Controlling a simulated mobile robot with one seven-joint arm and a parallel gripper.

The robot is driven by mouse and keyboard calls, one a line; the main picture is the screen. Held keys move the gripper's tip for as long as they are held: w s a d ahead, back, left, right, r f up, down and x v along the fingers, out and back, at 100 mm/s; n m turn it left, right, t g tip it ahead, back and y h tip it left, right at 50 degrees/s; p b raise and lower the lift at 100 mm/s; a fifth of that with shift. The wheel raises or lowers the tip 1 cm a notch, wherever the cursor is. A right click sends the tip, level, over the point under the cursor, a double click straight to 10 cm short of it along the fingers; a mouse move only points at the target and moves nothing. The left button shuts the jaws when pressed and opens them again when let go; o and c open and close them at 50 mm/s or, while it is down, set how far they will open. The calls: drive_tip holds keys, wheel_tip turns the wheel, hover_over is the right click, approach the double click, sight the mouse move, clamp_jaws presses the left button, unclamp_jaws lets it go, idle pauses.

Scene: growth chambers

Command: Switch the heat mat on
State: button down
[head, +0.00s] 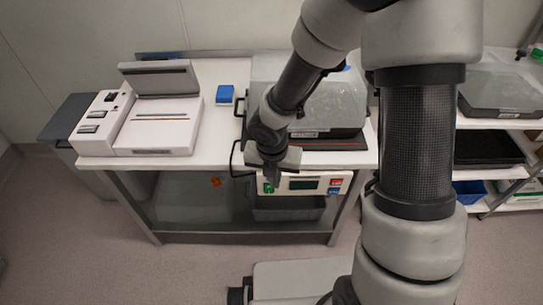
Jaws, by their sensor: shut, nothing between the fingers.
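The heat mat (345,144) is a dark flat pad on the bench, under a clear propagator dome (335,105). A white control box (285,187) is at the bench's front edge, with a dark green display (304,185). A green switch or button (267,188) is at its left end, and small red and blue buttons (336,184) are at its right end. My gripper (272,184) is shut and empty, pointing down at the left end of the box, close to the green part. I cannot tell whether it touches it. My arm hides part of the dome and mat.
A white device with a raised lid (158,130) stands on the bench's left side. A dark cable (237,150) loops beside my gripper. A grey bin (290,208) is on the lower shelf. Shelving with trays (500,115) stands at right.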

sight(269, 192)
drive_tip(key=f, duration=0.1)
drive_tip(key=a+f+n, duration=0.1)
drive_tip(key=f+n, duration=0.1)
drive_tip(key=f, duration=0.1)
drive_tip(key=shift+a+g+y, duration=0.3)
drive_tip(key=shift+a, duration=0.05)
drive_tip(key=shift+b, duration=0.35)
drive_tip(key=shift+w+d+f+b, duration=0.1)
drive_tip(key=shift+w+f+b, duration=0.8)
drive_tip(key=shift+f, duration=0.8)
drive_tip(key=shift+w+f+b, duration=0.85)
drive_tip(key=shift+f, duration=0.9)
drive_tip(key=shift+w+d+f+b, duration=0.1)
drive_tip(key=shift+w+f+b, duration=0.8)
drive_tip(key=shift+f, duration=0.8)
drive_tip(key=shift+r, duration=0.1)
